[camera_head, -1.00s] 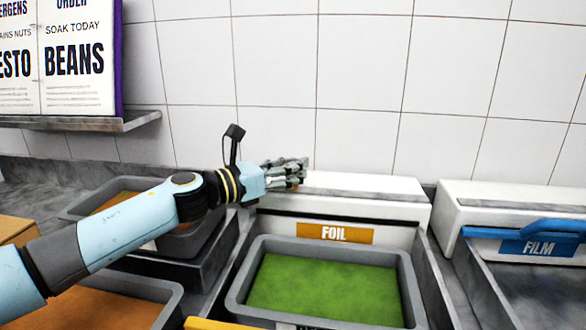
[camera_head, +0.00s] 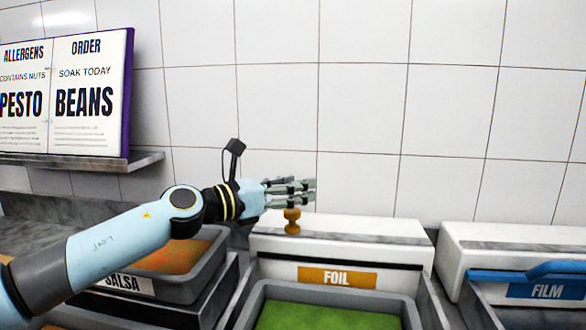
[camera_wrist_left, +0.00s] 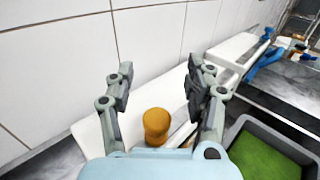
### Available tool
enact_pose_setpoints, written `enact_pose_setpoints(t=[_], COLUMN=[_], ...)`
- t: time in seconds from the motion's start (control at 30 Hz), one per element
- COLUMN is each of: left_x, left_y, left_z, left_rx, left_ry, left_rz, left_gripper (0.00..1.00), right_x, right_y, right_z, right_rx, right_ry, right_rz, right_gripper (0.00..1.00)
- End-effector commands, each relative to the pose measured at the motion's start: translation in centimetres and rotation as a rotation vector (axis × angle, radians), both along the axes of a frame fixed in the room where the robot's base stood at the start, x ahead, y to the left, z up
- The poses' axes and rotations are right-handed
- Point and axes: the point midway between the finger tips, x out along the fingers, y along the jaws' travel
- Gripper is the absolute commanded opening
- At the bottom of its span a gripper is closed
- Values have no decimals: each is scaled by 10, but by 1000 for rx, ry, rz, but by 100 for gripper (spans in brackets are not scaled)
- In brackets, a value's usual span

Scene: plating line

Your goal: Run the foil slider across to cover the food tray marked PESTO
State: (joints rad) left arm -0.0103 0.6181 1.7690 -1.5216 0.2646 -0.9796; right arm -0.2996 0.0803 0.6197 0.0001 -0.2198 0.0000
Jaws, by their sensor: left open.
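The foil dispenser (camera_head: 400,234) is a white box with an orange FOIL label (camera_head: 337,277). An orange knob (camera_head: 292,221), likely the foil slider, stands on its top near the left end. My left gripper (camera_head: 312,189) is open just above the knob. In the left wrist view the knob (camera_wrist_left: 156,124) shows between the spread fingers, apart from both. A grey tray (camera_head: 258,295) of green food sits in front of the foil box, uncovered; it also shows in the wrist view (camera_wrist_left: 240,132). No PESTO mark on it can be read. My right gripper is out of view.
A white box labelled FILM (camera_head: 480,240) with a blue handle (camera_head: 560,268) stands to the right. A SALSA tray (camera_head: 205,285) of orange food is at left, below my left arm. A shelf (camera_head: 100,163) holds an open book reading PESTO and BEANS (camera_head: 88,100).

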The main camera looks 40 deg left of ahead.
Motion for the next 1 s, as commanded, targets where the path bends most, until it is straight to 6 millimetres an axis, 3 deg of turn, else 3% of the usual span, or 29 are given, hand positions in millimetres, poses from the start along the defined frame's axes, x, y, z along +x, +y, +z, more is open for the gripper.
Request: enact_pose_setpoints(t=[0.3,0.83,0.93,1.0], left_x=[0,0,2,3], left_y=[0,2,11,28], left_z=[39,49,68,90], left_rx=[2,-19,-129,-311], left_ry=[-1,-8,-68,-132], left_rz=[-2,9,48,100], left_gripper=[54,56,56,56], right_x=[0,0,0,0], right_y=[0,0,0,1], right_z=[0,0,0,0], right_rx=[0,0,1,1], right_ry=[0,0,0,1], right_rz=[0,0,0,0], right_gripper=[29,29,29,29])
